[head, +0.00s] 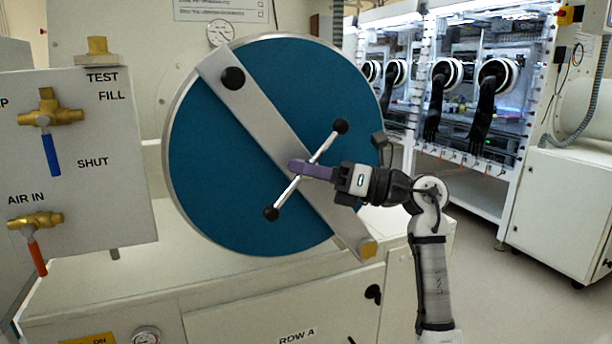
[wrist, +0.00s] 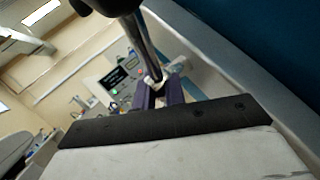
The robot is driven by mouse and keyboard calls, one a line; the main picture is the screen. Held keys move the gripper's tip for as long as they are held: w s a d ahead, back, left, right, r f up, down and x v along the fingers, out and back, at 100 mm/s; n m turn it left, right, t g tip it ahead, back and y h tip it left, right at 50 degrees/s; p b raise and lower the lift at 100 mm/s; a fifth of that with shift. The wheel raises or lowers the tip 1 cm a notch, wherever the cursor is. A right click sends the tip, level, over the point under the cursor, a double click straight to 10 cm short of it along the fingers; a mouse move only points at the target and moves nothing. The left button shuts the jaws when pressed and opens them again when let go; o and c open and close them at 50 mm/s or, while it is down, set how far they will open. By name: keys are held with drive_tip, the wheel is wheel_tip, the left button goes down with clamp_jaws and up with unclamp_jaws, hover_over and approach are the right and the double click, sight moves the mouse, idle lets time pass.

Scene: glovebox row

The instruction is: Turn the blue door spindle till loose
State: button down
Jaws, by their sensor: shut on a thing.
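The blue round door (head: 215,165) stands closed-looking at the centre of the head view, with a grey crossbar (head: 265,125) slanting across its face. The spindle's silver handle bar (head: 323,146) crosses the middle of the crossbar, tilted, with a black knob at each end. My gripper (head: 300,168), with purple fingers, reaches in from the right and is shut on the spindle handle near its centre. The wrist view shows the handle bar (wrist: 143,45) running down to my purple fingers (wrist: 162,94). The fingers hide the spindle's hub.
A valve panel (head: 110,165) with blue and red levers stands at the left. A ledge (head: 130,280) lies below the door. Gloveboxes (head: 470,100) stand at the back right, with open floor (head: 490,270) before them.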

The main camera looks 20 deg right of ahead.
drive_tip(key=shift+f+n+g+h, duration=0.1)
drive_tip(key=shift+n+g+h, duration=0.55)
drive_tip(key=shift+h, duration=0.25)
drive_tip(key=shift+a, duration=0.1)
drive_tip(key=c, duration=1.7)
unclamp_jaws()
drive_tip(key=shift+c, duration=0.2)
drive_tip(key=b+v, duration=0.1)
drive_tip(key=v, duration=1.2)
drive_tip(key=shift+d, duration=0.4)
drive_tip(key=shift+s, duration=0.1)
